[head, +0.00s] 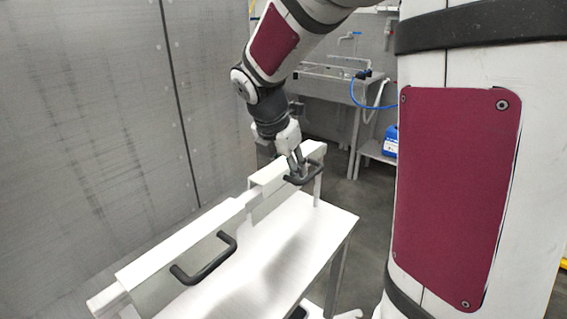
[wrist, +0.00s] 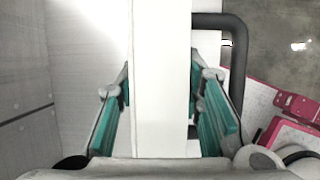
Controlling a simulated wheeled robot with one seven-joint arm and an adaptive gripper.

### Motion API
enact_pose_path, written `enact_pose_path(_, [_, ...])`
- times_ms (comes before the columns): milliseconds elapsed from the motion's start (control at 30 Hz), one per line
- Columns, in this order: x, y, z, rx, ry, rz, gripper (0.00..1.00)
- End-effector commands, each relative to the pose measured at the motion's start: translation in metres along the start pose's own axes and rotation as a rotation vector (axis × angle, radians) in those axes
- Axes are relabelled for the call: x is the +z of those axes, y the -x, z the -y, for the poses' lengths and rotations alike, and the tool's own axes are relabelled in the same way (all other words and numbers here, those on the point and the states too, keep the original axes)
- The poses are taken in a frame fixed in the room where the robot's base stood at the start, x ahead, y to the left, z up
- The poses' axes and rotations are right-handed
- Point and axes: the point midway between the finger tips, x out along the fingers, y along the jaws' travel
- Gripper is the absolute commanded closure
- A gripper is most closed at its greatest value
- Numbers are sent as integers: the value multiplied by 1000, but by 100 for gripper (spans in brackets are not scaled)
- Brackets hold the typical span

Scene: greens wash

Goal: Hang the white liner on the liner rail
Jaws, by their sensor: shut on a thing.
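The white liner (head: 270,182) is at the far end of the liner rail (head: 105,301), with its folded top along the rail's line. A black handle (head: 303,178) projects from its right side. My gripper (head: 297,167) comes down from above and is shut on the liner's top. In the wrist view the liner's white top (wrist: 162,60) runs between the teal finger pads (wrist: 162,118), with the black handle (wrist: 236,60) to its right. Whether the liner rests on the rail or is just above it, I cannot tell.
A second liner (head: 170,247) with a black handle (head: 205,262) covers the near part of the rail. A short bare stretch lies between them. The white table (head: 290,245) below is clear. A grey wall (head: 110,110) is on the left; a sink bench (head: 330,85) stands behind.

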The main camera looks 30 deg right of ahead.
Motion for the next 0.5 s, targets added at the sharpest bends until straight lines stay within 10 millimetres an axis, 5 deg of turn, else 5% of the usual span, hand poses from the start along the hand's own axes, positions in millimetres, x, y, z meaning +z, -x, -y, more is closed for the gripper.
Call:
enact_pose_path(467, [-5, -9, -7, 1, -1, 0, 98])
enact_pose_path(500, [-5, -9, -7, 1, -1, 0, 64])
